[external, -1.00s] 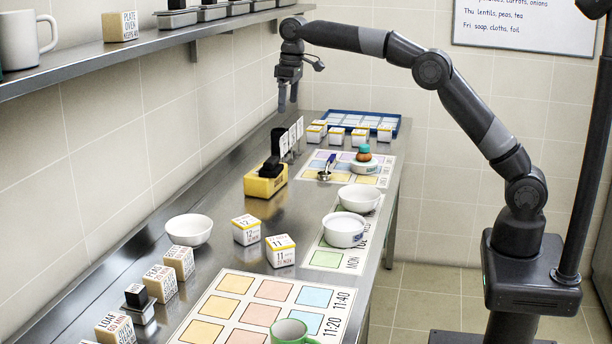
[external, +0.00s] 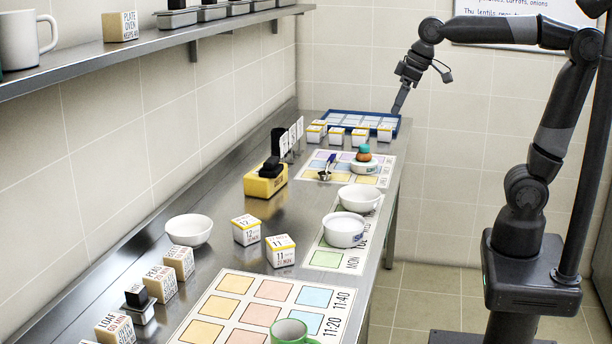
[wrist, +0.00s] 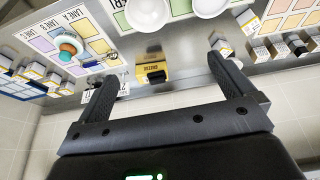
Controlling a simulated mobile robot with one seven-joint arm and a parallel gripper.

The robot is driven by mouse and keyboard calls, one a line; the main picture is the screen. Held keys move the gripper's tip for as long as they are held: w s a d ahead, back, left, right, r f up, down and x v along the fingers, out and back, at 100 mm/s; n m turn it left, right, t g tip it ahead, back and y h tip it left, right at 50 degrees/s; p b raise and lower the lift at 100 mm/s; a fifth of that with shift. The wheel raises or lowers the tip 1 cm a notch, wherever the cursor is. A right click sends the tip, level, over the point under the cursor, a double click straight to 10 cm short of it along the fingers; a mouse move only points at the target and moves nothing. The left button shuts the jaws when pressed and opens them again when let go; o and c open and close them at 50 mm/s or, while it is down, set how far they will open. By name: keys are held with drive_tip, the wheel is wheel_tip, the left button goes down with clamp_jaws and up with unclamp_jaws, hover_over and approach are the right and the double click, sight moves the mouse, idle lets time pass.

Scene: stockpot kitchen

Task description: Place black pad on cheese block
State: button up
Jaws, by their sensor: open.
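A yellow cheese block (external: 265,184) stands on the steel counter near the back wall, with the black pad (external: 270,165) lying on its top. In the wrist view the cheese block (wrist: 153,62) shows between my fingers but farther off, with the black pad (wrist: 156,77) at its near end. My gripper (external: 398,108) is in the air at the far right end of the counter, well away from the block. In the wrist view its two fingers (wrist: 160,75) are spread apart with nothing held between them.
White label cards (external: 292,136) and a black upright piece stand just behind the block. A blue tray (external: 345,115) and several small boxes are at the far end. White bowls (external: 188,229), dated cubes (external: 246,229) and printed mats (external: 262,305) occupy the nearer counter. A shelf (external: 100,65) overhangs the left.

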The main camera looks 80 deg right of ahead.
drive_tip(key=s+a+f+t, duration=0.1)
drive_tip(key=s+f, duration=0.9)
drive_tip(key=s, duration=0.3)
drive_tip(key=shift+s, duration=0.1)
idle(0.6)
